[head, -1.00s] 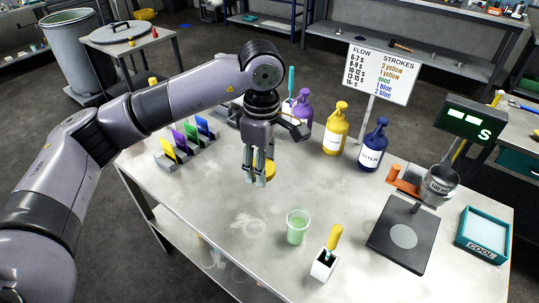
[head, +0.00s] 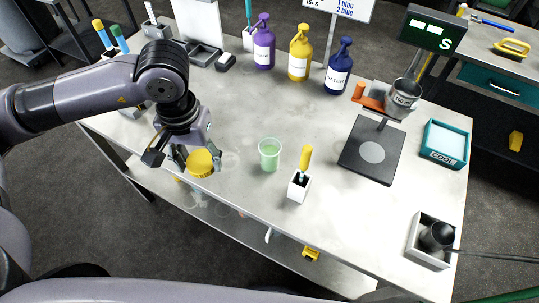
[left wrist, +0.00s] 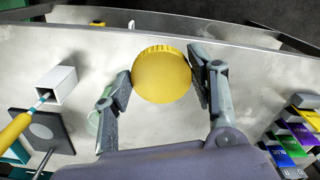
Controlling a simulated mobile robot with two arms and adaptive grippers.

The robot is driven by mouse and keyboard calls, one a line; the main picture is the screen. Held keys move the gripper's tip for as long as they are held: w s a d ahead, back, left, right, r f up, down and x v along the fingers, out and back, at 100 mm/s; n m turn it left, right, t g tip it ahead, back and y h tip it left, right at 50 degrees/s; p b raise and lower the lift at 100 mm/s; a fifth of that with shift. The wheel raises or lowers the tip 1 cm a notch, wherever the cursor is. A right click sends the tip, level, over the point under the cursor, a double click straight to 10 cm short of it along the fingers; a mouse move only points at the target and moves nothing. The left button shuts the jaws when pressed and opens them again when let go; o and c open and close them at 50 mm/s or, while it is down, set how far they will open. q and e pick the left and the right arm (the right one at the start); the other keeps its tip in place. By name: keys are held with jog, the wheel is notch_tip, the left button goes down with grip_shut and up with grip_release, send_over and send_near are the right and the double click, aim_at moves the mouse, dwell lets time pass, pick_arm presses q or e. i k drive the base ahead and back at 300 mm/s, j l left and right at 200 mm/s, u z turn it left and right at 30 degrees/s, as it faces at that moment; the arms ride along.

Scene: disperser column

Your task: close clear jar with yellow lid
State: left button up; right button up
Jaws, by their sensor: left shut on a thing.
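The round yellow lid (head: 202,163) is between the fingers of my left gripper (head: 190,160), near the table's front left edge. In the left wrist view the yellow lid (left wrist: 162,74) sits level between both fingertips (left wrist: 163,80), which grip its sides. I cannot make out a clear jar under the lid; the lid hides what is below it. A faint clear round outline (head: 230,160) shows on the table just right of the lid, too faint to tell what it is. My right gripper is not in view.
A translucent green cup (head: 270,155) stands right of the lid, and a white holder (head: 299,187) with a yellow-handled tool beside it. Purple (head: 264,45), yellow (head: 299,55) and blue (head: 338,70) bottles stand at the back. A black scale plate (head: 371,152) is at right.

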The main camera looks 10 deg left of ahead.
aim_at(270, 146)
jog(key=i+j, duration=0.1)
jog(key=j, duration=0.3)
jog(key=i+j, duration=0.15)
jog(key=j, duration=0.2)
jog(key=i+j, duration=0.1)
jog(key=j, duration=0.3)
jog(key=i+j, duration=0.1)
jog(key=j, duration=0.25)
jog(key=i+j, duration=0.1)
jog(key=j, duration=0.3)
jog(key=i+j, duration=0.15)
jog(key=j, duration=0.25)
jog(key=z, duration=1.85)
